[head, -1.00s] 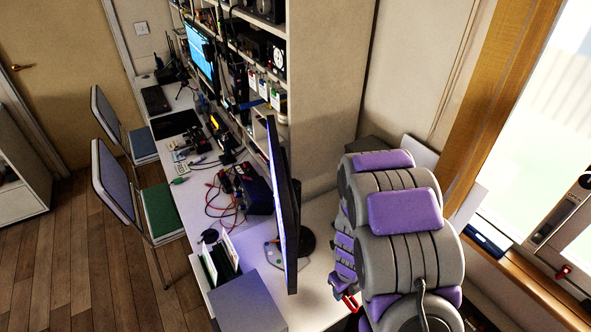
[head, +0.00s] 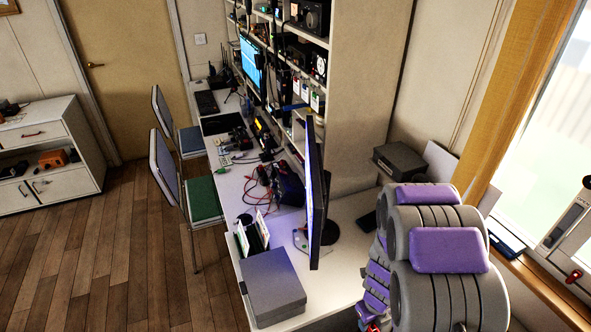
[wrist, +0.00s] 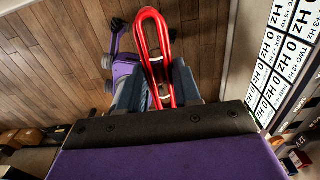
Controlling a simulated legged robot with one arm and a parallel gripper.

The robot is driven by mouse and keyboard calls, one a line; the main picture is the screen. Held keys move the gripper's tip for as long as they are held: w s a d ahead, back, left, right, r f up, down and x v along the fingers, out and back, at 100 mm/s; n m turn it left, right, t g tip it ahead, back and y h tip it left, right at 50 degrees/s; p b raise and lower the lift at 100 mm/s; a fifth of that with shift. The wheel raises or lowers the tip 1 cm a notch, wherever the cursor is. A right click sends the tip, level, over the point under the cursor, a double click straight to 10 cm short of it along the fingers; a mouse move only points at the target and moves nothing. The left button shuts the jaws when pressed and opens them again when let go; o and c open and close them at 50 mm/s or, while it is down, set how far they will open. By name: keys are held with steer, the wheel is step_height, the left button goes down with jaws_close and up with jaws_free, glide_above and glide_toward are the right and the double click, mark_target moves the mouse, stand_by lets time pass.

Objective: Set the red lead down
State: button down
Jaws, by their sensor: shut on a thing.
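The red lead (wrist: 153,42) is a bundled loop of glossy red cable in the wrist view. It lies between the fingers of my gripper (wrist: 158,85), which is shut on it. The loop sticks out past the fingertips, over the wooden floor. In the head view a small bit of red (head: 372,328) shows at the bottom edge, below my arm; the rest of the lead and the gripper are hidden or out of frame there.
The long white desk (head: 345,275) runs away from me, with a monitor (head: 314,190), a grey box (head: 272,285) and thin red cables (head: 258,190). Two folding chairs (head: 205,200) stand at its left. A white cabinet (head: 50,150) is at far left. The wooden floor is open.

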steer(key=shift+w+r+n, duration=0.15)
steer(key=shift+r+n, duration=0.2)
steer(key=shift+n, duration=0.15)
steer(key=shift+w+a+r+n, duration=0.15)
steer(key=shift+w+r+n, duration=0.05)
steer(key=shift+w+n, duration=0.75)
steer(key=shift+w+r+n, duration=0.25)
steer(key=shift+w+n, duration=0.1)
steer(key=w+a+r+n, duration=0.3)
steer(key=w+r+n, duration=0.2)
steer(key=n, duration=0.9)
steer(key=w+a+r+n, duration=0.3)
steer(key=w+r+n, duration=0.2)
steer(key=r+n, duration=0.6)
steer(key=shift+w+a+r+n, duration=0.2)
steer(key=shift+w+r+n, duration=0.1)
steer(key=shift+n, duration=1.2)
steer(key=shift+f, duration=0.1)
